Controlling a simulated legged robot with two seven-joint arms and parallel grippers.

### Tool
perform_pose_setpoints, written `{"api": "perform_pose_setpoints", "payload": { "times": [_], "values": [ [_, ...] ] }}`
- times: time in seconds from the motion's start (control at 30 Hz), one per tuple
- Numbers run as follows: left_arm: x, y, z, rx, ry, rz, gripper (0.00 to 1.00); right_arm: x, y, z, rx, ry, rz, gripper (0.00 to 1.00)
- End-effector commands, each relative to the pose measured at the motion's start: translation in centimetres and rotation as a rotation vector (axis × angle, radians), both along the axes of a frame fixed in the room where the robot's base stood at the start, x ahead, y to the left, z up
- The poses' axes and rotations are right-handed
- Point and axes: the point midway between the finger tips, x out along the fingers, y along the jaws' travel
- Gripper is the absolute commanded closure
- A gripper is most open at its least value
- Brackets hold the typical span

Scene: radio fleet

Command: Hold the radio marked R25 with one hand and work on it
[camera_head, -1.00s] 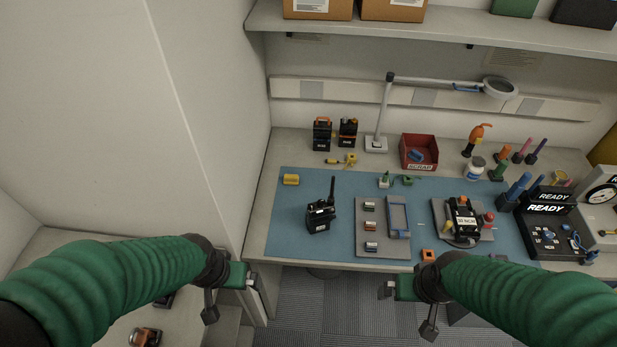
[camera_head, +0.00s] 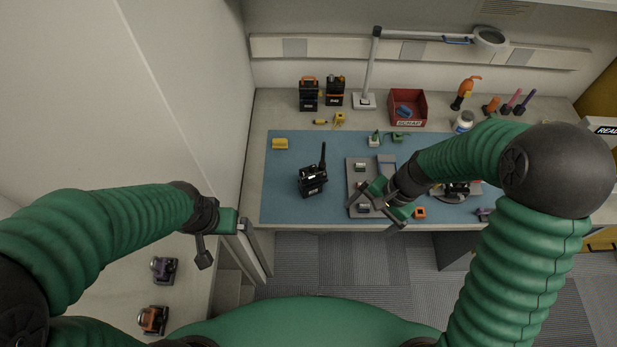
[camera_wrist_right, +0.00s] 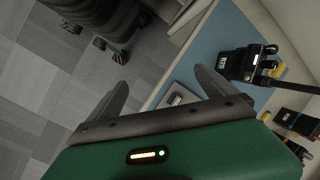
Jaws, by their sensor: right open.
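The grey tray (camera_head: 357,166) holds small parts. Two black-and-orange units (camera_head: 309,95), a lamp (camera_head: 364,101) and a red scrap bin (camera_head: 409,109) stand behind the mat (camera_head: 285,205). A yellow block (camera_head: 280,144) lies at its left.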

Motion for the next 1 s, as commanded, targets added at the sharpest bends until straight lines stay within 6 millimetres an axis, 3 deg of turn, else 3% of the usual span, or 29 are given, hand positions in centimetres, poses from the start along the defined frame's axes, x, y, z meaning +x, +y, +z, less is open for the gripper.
{"api": "perform_pose_setpoints", "payload": {
  "times": [0.2, 0.4, 0.5, 0.73, 1.0],
  "values": [
    [0.0, 0.0, -0.2, 0.000, 0.000, 0.000, 0.00, 5.4, 3.7, -4.8, 0.330, 0.219, -0.446, 0.04],
    [0.0, 0.0, -0.4, 0.000, 0.000, 0.000, 0.00, 11.1, 5.5, -7.4, 0.631, 0.382, -0.798, 0.04],
    [0.0, 0.0, -0.4, 0.000, 0.000, 0.000, 0.00, 12.9, 5.6, -8.0, 0.730, 0.427, -0.901, 0.04],
    [0.0, 0.0, -1.0, 0.000, 0.000, 0.000, 0.00, 14.2, 6.4, -8.9, 0.788, 0.452, -0.959, 0.04],
    [0.0, 0.0, -3.3, 0.000, 0.000, 0.000, 0.00, 15.3, 10.1, -11.3, 0.787, 0.452, -0.956, 0.04]
  ]
}}
